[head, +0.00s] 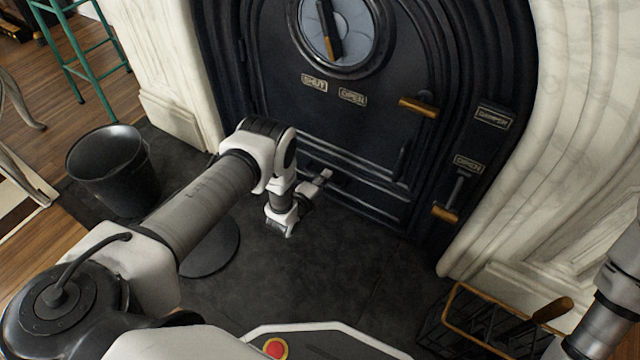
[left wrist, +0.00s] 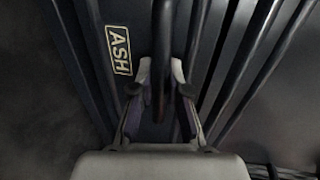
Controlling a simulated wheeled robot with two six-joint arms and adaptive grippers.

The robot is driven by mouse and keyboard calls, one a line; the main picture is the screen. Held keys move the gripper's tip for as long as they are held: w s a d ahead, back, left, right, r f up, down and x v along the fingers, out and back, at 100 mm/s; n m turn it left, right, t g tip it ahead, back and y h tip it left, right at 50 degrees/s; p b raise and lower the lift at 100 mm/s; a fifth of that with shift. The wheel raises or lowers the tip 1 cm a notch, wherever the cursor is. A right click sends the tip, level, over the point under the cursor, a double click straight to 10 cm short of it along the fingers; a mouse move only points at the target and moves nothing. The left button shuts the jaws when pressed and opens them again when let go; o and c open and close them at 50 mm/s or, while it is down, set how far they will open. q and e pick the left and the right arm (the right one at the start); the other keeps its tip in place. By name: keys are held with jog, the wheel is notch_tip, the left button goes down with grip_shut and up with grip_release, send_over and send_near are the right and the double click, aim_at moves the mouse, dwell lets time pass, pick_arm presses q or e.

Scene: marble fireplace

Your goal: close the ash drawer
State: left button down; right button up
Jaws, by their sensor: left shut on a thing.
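The ash drawer (head: 360,198) is the low dark panel at the foot of the black stove front in the head view. Its front shows in the left wrist view with a yellow-edged ASH label (left wrist: 118,50). A dark bar handle (left wrist: 161,45) stands out from it. My left gripper (head: 319,182) reaches the drawer front; in the left wrist view its fingers (left wrist: 160,95) are shut on the handle, one on each side. My own wrist hides part of the drawer, and I cannot tell how far it stands out. My right gripper is out of view.
A black bucket (head: 113,170) stands on the dark hearth (head: 300,280) at left. A wire basket (head: 470,335) with a wooden-handled tool is at lower right. The stove door's brass-coloured handle (head: 418,106) and the damper lever (head: 447,212) jut out. White marble flanks the stove.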

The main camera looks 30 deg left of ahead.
pick_arm(q)
jog(key=c, duration=1.1)
grip_release()
jog(key=shift+w+r, duration=0.2)
jog(key=shift+w, duration=0.05)
jog(key=shift+c, duration=0.2)
jog(key=shift+s+f, duration=0.1)
jog(key=shift+s, duration=0.25)
jog(key=d+v, duration=0.1)
jog(key=v, duration=1)
jog(key=shift+s+a+r, duration=0.2)
jog(key=shift+a+r, duration=0.05)
jog(key=shift+a, duration=0.2)
